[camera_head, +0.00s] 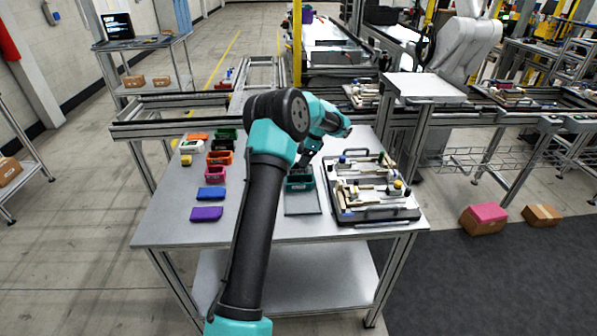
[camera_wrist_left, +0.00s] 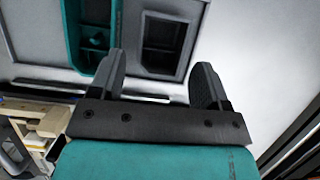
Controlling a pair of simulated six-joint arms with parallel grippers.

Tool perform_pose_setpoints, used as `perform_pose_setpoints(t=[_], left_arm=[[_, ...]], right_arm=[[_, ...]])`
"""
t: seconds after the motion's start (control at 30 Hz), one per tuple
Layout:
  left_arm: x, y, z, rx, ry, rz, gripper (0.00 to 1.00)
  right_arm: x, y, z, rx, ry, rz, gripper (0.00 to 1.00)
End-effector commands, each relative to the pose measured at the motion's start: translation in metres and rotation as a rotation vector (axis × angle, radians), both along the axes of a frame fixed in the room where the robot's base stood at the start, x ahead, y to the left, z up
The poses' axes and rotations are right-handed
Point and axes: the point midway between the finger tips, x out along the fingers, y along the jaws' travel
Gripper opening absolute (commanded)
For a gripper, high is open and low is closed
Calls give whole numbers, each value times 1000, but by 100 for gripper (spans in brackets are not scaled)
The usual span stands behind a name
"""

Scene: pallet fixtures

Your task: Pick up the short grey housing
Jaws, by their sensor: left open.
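My left gripper (camera_head: 304,168) hangs over the work table, beside the pallet fixture. In the left wrist view its two dark fingers (camera_wrist_left: 158,68) are apart, with nothing held between them. A short grey housing with a dark, recessed inside (camera_wrist_left: 168,44) shows just beyond and between the fingertips. I cannot tell how far below the fingers it is. A teal housing (camera_wrist_left: 83,45) lies left of it in that view. In the head view a teal housing (camera_head: 299,184) shows under the gripper; the grey housing is not clearly visible there. My right gripper is not in view.
The pallet (camera_head: 347,217) with several fixture parts stands right of the gripper. Several coloured housings, including a purple one (camera_head: 206,214) and a blue one (camera_head: 211,194), lie on the left of the table (camera_head: 165,226). The left front tabletop is clear.

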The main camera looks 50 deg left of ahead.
Motion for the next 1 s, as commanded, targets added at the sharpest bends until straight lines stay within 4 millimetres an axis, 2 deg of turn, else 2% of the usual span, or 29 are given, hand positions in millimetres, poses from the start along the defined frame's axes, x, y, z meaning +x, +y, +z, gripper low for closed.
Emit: perform_pose_setpoints(t=[0.27, 0.7, 1.0], left_arm=[[0, 1, -3, 0, 2, -1, 70], [-11, 12, -48, 0, 2, -1, 70], [-11, 13, -49, 0, 1, -1, 70]], right_arm=[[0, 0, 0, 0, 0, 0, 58], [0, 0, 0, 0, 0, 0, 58], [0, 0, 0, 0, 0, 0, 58]])
